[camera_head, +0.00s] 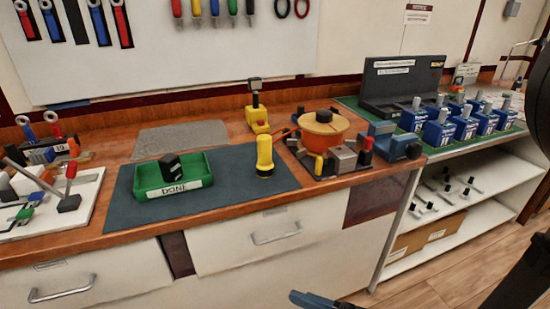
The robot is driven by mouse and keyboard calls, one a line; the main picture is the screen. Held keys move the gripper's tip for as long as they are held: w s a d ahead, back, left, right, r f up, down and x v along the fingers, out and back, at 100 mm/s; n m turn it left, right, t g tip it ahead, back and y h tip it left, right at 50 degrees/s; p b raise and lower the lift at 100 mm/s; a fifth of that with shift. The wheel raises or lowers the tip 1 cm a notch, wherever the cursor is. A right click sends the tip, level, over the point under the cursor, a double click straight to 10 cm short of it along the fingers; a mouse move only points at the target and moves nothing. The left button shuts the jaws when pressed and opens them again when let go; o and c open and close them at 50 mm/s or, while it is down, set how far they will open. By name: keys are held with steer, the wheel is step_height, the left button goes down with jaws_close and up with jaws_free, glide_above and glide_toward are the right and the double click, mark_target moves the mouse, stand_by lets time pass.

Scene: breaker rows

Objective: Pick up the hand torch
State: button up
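The hand torch (265,156) appears to be the yellow cylinder with a black end. It stands upright on the dark green mat (233,187) on the wooden bench, just right of the green tray. Nothing covers it. I cannot make out my gripper in this view. Dark parts of my arm show at the right edge, well away from the torch.
The green tray (175,192), labelled DONE, holds a black block (171,166). A round orange device (323,128) stands right of the torch, and a yellow-based item (257,119) stands behind. The mat's front is clear.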

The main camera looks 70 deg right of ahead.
steer(key=w+d+m+h, duration=0.35)
steer(key=w+d, duration=0.35)
steer(key=d, duration=0.3)
steer(key=m+g+h+p, duration=0.1)
steer(key=m+g+h, duration=0.1)
steer(key=m+h, duration=0.35)
glide_toward(267, 144)
steer(key=shift+n+h, duration=0.6)
steer(key=shift+n, duration=0.3)
steer(key=x, duration=0.5)
steer(key=shift+f, duration=0.1)
steer(key=x, duration=0.2)
steer(key=p+x, duration=0.1)
steer(key=x, duration=0.1)
steer(key=p+x, duration=0.1)
steer(key=x, duration=0.2)
steer(key=shift+w+f, duration=0.15)
steer(key=shift+f, duration=0.15)
steer(key=shift+a, duration=0.1)
steer(key=shift+c, duration=0.2)
jaws_close()
